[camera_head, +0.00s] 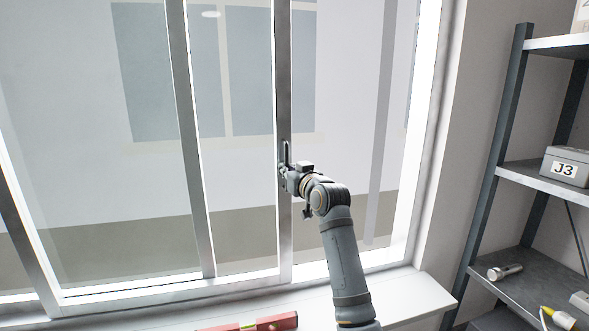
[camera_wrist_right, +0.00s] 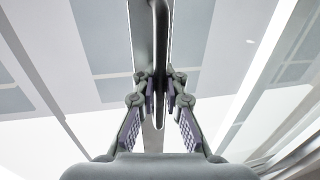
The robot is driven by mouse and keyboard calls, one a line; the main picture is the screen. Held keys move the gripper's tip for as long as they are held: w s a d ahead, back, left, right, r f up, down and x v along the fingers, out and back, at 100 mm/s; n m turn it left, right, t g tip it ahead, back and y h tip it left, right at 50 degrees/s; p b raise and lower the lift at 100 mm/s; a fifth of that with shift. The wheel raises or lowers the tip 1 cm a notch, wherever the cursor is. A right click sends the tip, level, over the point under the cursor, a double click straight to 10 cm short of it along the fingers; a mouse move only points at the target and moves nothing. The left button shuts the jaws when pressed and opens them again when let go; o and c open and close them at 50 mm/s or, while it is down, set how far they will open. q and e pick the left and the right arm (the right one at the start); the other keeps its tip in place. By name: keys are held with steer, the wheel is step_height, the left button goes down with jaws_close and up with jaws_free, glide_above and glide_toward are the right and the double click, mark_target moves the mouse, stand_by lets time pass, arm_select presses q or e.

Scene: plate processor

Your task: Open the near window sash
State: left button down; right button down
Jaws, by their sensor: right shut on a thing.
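The window fills the left and middle of the head view. A sash with a grey upright stile (camera_head: 284,80) carries a slim vertical handle (camera_head: 286,150). The handle also shows in the wrist view, as a dark bar (camera_wrist_right: 160,30) running down between the fingers. My right gripper (camera_head: 284,173) is at the lower part of the handle, with its fingers (camera_wrist_right: 161,92) closed on it from both sides. The exact finger contact is small in the head view. My left gripper is not in view.
Another upright stile (camera_head: 192,140) stands left of the handle. A white sill (camera_head: 400,298) runs below, with a red level (camera_head: 275,322) on it. A shelf rack (camera_head: 497,160) at the right holds a grey box marked J3 (camera_head: 566,166) and a flashlight (camera_head: 505,271).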

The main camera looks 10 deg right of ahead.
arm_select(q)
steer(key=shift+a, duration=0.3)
arm_select(e)
steer(key=shift+a+f, duration=0.35)
steer(key=shift+a, duration=0.35)
steer(key=c, duration=1.9)
jaws_free()
steer(key=o, duration=0.5)
steer(key=shift+s+d+r, duration=0.1)
steer(key=shift+s+r, duration=0.1)
steer(key=shift+r, duration=0.05)
steer(key=shift+c, duration=0.2)
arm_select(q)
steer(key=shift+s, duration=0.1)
arm_select(e)
steer(key=shift+r, duration=0.1)
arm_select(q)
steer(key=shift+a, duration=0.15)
arm_select(e)
steer(key=shift+s, duration=0.1)
steer(key=v, duration=1.2)
